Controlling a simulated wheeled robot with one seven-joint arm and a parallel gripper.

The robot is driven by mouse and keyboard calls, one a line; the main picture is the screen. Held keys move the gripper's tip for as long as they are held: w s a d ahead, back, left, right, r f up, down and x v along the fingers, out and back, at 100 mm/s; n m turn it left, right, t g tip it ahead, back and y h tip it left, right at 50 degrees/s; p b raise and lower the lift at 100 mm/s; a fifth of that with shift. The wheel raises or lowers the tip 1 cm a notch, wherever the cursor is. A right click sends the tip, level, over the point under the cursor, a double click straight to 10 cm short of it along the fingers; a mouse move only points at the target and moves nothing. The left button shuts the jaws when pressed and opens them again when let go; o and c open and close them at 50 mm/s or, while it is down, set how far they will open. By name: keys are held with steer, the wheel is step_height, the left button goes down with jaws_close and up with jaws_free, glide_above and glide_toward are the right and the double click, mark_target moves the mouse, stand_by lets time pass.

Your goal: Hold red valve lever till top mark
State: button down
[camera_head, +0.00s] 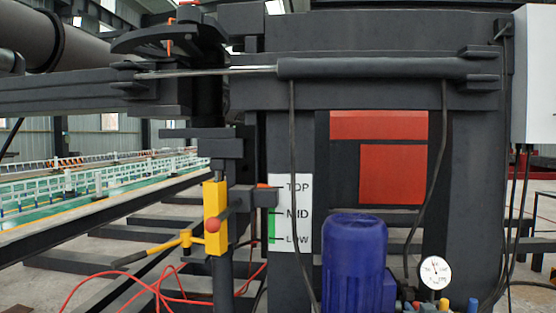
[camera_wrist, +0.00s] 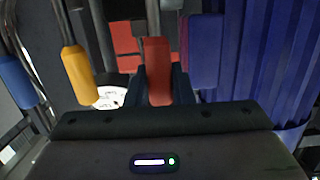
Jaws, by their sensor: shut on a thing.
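The red valve lever (camera_wrist: 157,62) stands upright in the middle of the wrist view. My gripper (camera_wrist: 159,88) is shut on it, with a dark finger on each side of its lower part. A white scale plate (camera_head: 302,228) with TOP, MID and LOW marks is in the head view. A green bar (camera_head: 271,228) on it runs from about LOW to MID. A small orange pointer (camera_head: 268,186) on a dark block is level with the TOP line. My gripper cannot be made out in the head view.
A blue motor (camera_head: 353,262) and a round dial gauge (camera_head: 434,272) are in front of the machine. Red hoses (camera_head: 160,290) lie at the lower left.

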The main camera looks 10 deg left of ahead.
steer(key=c, duration=1.4)
jaws_free()
steer(key=shift+w+r+b, duration=0.15)
steer(key=shift+r+b, duration=0.1)
steer(key=shift+b, duration=0.05)
steer(key=shift+c, duration=0.2)
steer(key=shift+o, duration=0.6)
steer(key=shift+r, duration=0.1)
steer(key=shift+s, duration=0.2)
steer(key=s+r+p, duration=0.1)
steer(key=s, duration=0.7)
steer(key=shift+s, duration=0.35)
steer(key=shift+a+r, duration=0.1)
